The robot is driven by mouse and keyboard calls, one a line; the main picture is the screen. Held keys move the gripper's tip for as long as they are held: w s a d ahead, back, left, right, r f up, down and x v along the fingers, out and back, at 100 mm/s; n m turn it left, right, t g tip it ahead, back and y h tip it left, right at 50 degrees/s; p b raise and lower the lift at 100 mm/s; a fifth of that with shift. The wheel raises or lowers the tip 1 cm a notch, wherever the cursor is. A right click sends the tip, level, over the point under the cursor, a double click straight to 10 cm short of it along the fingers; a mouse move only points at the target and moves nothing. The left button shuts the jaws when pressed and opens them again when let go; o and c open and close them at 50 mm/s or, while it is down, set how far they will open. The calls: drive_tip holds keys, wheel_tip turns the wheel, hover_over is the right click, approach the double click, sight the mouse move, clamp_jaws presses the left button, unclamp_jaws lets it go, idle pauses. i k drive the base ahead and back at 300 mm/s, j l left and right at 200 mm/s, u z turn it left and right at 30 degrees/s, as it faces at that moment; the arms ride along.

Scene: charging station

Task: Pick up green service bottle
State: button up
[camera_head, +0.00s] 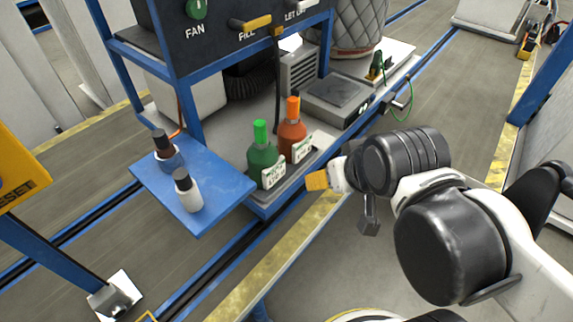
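The green service bottle (263,158) stands upright on the blue-edged shelf of the station, near its front edge. It has a bright green cap and a white label low on its front. An orange bottle (292,132) of similar shape stands close on its right and slightly behind. My gripper (330,179) is to the right of the green bottle, apart from it, seen at an angle at the end of my arm. An orange-yellow pad shows at its tip. Its fingers are too unclear to judge their opening, and nothing is visible in it.
A blue side tray (225,187) at the left holds a dark-capped blue bottle (168,151) and a white bottle (187,191). A control panel (240,30) rises behind the shelf. A grey scale-like box (336,97) and a green cable (401,107) are farther right. Floor is open in front.

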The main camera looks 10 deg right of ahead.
sight(266, 167)
drive_tip(key=l, duration=0.7)
drive_tip(key=i+l+u, duration=0.15)
drive_tip(key=l, duration=0.55)
